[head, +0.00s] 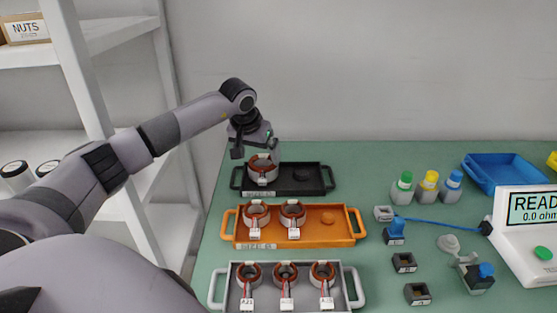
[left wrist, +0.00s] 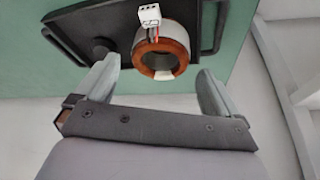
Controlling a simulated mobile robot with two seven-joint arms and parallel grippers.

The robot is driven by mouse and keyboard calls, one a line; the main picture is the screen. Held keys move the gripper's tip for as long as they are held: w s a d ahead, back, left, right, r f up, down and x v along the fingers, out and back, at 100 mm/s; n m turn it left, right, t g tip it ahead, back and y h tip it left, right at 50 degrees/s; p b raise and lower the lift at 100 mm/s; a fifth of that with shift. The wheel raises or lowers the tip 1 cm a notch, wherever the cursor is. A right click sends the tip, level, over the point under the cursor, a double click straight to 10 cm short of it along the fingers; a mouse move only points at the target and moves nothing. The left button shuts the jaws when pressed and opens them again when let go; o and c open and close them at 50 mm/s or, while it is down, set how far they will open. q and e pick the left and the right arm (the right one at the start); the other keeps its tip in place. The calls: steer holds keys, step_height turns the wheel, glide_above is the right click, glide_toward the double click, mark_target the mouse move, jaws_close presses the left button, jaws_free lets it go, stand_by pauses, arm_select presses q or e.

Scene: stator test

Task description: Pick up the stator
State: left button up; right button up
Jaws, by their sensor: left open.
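A stator (head: 262,170), a grey ring with copper-brown windings and a white connector, sits on the left part of the black tray (head: 312,191). In the left wrist view the same stator (left wrist: 163,71) shows beyond the fingertips, with its white connector at the top. My left gripper (left wrist: 158,82) is open, its two fingers apart on either side of the stator's near end; I cannot tell whether they touch it. In the head view the gripper (head: 262,155) is above the black tray, its fingers mostly hidden. My right gripper is not in view.
An orange tray (head: 335,231) holds two stators, and a grey tray (head: 349,290) holds three. To the right are capped bottles (head: 427,187), a blue bin (head: 500,172), small fixtures (head: 404,262) and a meter (head: 530,240). White shelves (head: 100,35) stand at left.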

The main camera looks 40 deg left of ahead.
mark_target(263, 164)
arm_select(q)
steer(key=shift+w+a, duration=0.1)
steer(key=shift+w, duration=0.2)
steer(key=shift+w+f, duration=0.15)
steer(key=shift+f, duration=0.2)
steer(key=shift+p+x, duration=0.45)
steer(key=shift+x, duration=2.65)
steer(key=shift+a, duration=0.15)
steer(key=c, duration=1.4)
steer(key=shift+r, duration=0.2)
